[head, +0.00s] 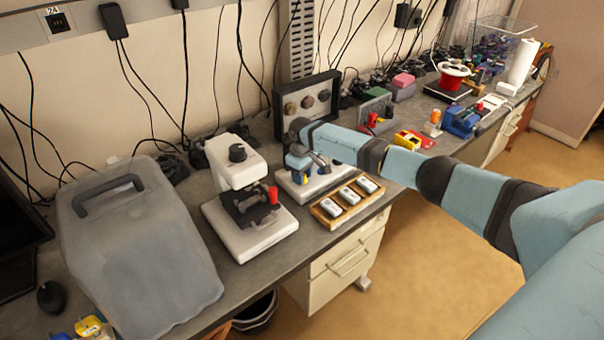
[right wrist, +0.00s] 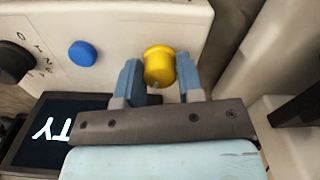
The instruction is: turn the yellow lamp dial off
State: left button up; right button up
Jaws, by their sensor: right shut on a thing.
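The yellow lamp dial (right wrist: 158,64) shows in the right wrist view, on the front of a cream-white housing (right wrist: 185,18). My right gripper (right wrist: 160,80) has one blue finger on each side of the dial and is shut on it. In the head view my right arm reaches across the bench, and the right gripper (head: 316,160) is at a white-based device (head: 311,190). The dial is hidden there behind my arm and gripper. My left gripper is in neither view.
A blue button (right wrist: 83,53), a black numbered knob (right wrist: 14,62) and a dark screen (right wrist: 40,140) are left of the dial. In the head view, a white microscope (head: 250,235) stands left of the device. A wooden tray (head: 347,202) lies close in front.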

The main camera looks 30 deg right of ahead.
jog(key=n, duration=0.2)
jog(key=shift+n, duration=0.4)
jog(key=n, duration=0.4)
jog(key=shift+n+p, duration=0.3)
jog(key=n, duration=0.4)
jog(key=shift+w, duration=0.1)
jog(key=shift+n, duration=1.9)
jog(key=o, duration=0.9)
